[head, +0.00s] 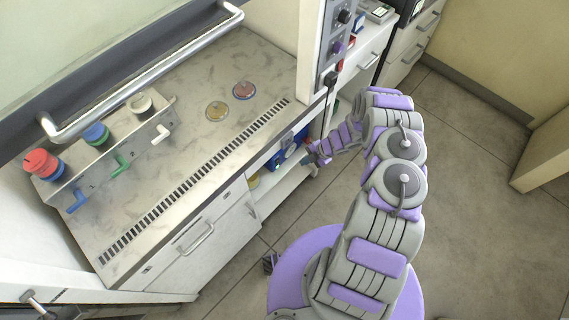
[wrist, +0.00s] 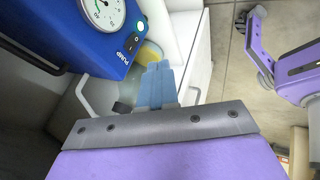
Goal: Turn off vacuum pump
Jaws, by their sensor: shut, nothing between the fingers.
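The blue vacuum pump (wrist: 72,38) fills the upper left of the wrist view. Its face has a round white gauge (wrist: 103,10), a black rocker switch (wrist: 134,43), a pale round light and the label PUMP. In the head view the pump (head: 277,160) sits in the open bay under the bench, partly hidden. My gripper (wrist: 157,66) has its light blue fingers together, with nothing between them. The fingertips appear just right of and below the switch, seemingly apart from it. In the head view my gripper (head: 309,160) is at the bay opening.
A yellowish container (wrist: 150,52) is beyond my fingers. A white cabinet with a handle (head: 197,238) is left of the bay. The bench (head: 150,180) above bears colored valves (head: 95,133) and two small dishes (head: 217,110). The floor (head: 480,190) to the right is clear.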

